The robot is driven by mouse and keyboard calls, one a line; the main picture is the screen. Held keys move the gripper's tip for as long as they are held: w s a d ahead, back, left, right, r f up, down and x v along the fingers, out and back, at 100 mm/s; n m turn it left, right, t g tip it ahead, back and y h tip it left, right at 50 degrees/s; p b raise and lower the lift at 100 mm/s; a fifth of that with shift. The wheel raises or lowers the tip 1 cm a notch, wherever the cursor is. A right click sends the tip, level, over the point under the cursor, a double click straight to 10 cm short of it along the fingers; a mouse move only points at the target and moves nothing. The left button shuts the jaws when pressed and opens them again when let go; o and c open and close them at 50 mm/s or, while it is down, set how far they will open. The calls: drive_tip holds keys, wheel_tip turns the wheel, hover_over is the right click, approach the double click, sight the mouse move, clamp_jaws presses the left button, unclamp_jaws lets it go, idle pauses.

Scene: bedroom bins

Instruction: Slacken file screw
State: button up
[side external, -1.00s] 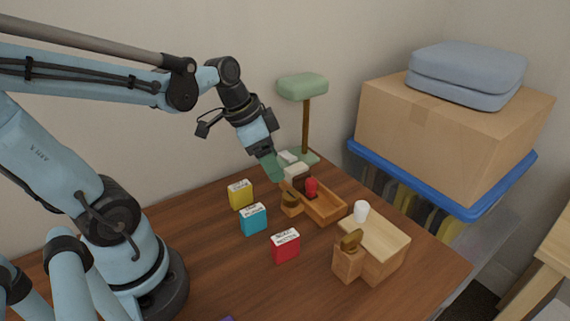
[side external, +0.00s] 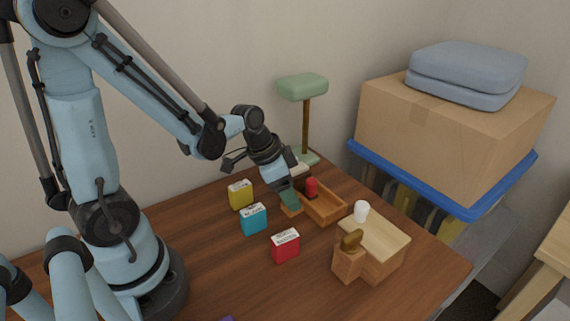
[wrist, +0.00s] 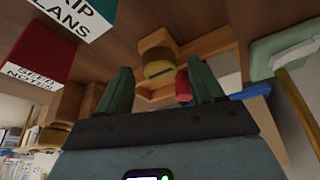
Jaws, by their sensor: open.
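I cannot tell from markings which is the file screw.
A red peg (side external: 311,187) stands in the tray. Yellow (side external: 240,194), teal (side external: 253,219) and red (side external: 285,246) labelled blocks stand left of it. A white cup (side external: 361,211) is at the pale-topped box. A green-topped stand (side external: 303,88) rises behind. The front table is mostly clear.

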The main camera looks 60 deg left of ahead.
drive_tip(key=shift+f, duration=0.15)
drive_tip(key=shift+c, duration=0.5)
drive_tip(key=c, duration=0.9)
drive_tip(key=shift+c, duration=0.3)
drive_tip(key=shift+d+n, duration=0.1)
drive_tip(key=shift+n, duration=0.2)
drive_tip(key=n+y, duration=0.1)
drive_tip(key=n, duration=0.2)
drive_tip(key=n+y, duration=0.1)
drive_tip(key=n, duration=0.2)
drive_tip(key=shift+d+y, duration=0.15)
drive_tip(key=shift+y, duration=0.25)
drive_tip(key=n, duration=0.2)
drive_tip(key=n+y, duration=0.1)
drive_tip(key=n, duration=0.1)
drive_tip(key=shift+w+d+n+y, duration=0.1)
drive_tip(key=shift+n+y, duration=0.2)
drive_tip(key=shift+n+g+y, duration=0.3)
drive_tip(key=shift+n+g, duration=0.3)
drive_tip(key=shift+n, duration=0.8)
